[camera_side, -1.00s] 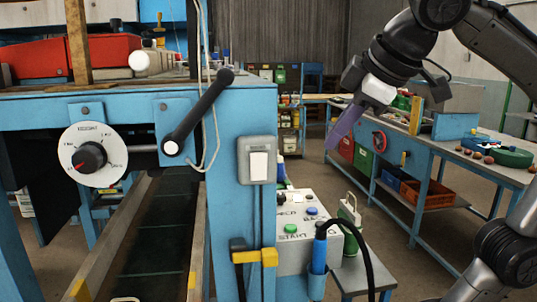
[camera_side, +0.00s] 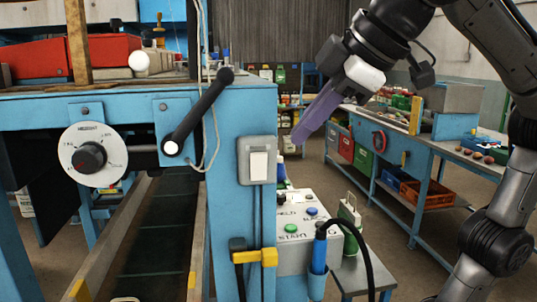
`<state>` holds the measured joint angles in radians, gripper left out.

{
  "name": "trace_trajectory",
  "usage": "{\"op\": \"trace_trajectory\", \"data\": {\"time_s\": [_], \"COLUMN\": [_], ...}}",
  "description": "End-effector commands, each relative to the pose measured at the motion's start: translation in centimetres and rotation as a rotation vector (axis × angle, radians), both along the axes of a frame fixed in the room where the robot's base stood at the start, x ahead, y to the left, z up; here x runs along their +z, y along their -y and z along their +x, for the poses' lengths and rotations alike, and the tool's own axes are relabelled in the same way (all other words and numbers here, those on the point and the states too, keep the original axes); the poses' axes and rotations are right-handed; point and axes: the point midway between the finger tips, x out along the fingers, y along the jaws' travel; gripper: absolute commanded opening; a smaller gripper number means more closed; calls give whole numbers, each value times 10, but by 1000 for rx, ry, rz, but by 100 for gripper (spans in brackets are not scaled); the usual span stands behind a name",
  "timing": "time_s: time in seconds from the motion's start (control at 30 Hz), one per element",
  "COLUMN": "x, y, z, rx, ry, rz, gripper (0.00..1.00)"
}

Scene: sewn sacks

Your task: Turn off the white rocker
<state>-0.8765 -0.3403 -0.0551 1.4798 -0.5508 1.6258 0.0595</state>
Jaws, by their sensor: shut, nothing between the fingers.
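The white rocker (camera_side: 259,165) sits in a grey switch box on the front of the blue machine post. I cannot tell from this view which way it is tipped. My gripper (camera_side: 298,138), with purple fingers, is shut and empty. It points down and left, to the right of the rocker and slightly above it, and touches nothing. A clear gap shows between the fingertips and the switch box.
A black lever (camera_side: 198,112) and a round white dial (camera_side: 92,154) are left of the rocker. Below right is a grey box with a blue button (camera_side: 312,211) and green button (camera_side: 291,228), near a black cable (camera_side: 362,250). A blue workbench (camera_side: 425,165) stands behind.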

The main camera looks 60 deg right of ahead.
Motion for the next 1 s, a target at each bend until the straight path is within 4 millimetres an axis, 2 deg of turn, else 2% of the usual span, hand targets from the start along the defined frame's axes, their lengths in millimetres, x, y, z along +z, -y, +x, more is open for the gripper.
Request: {"op": "trace_trajectory", "data": {"time_s": [0.17,0.53,0.8,1.0], "x": [-20,-76,-69,-67], "y": [4,9,27,34], "z": [15,60,78,85], "rx": [-8,-8,-7,-3], "ry": [-3,-5,-1,1], "rz": [-3,-2,1,1], "gripper": [0,0,0,0]}}
